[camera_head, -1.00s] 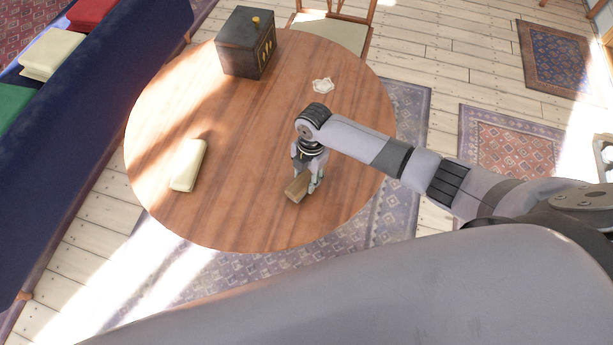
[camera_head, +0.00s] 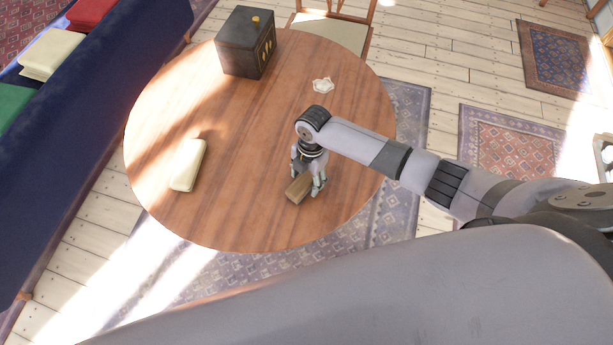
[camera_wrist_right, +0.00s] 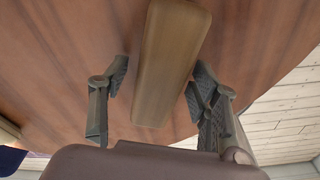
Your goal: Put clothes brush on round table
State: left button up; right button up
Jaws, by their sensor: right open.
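The clothes brush (camera_head: 298,188) is a brown wooden block near the front right of the round table (camera_head: 240,130). In the right wrist view the brush (camera_wrist_right: 170,65) lies on the wooden tabletop (camera_wrist_right: 80,60), between the spread fingers. My right gripper (camera_head: 309,183) is open around it, low over the table. In the wrist view there is a gap on each side between the fingers (camera_wrist_right: 155,88) and the brush. Part of the brush is hidden by the gripper in the head view. My left gripper does not show.
A cream block-like object (camera_head: 188,165) lies at the table's left. A dark box (camera_head: 245,45) stands at the back, with a small white dish-like item (camera_head: 322,86) to its right. A blue sofa (camera_head: 90,110) is left of the table. The table's middle is clear.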

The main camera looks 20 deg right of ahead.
aim_at(310, 174)
notch_tip(310, 174, up, 12)
jog(key=d, duration=0.1)
jog(key=shift+w, duration=0.4)
jog(key=shift+d+r, duration=0.1)
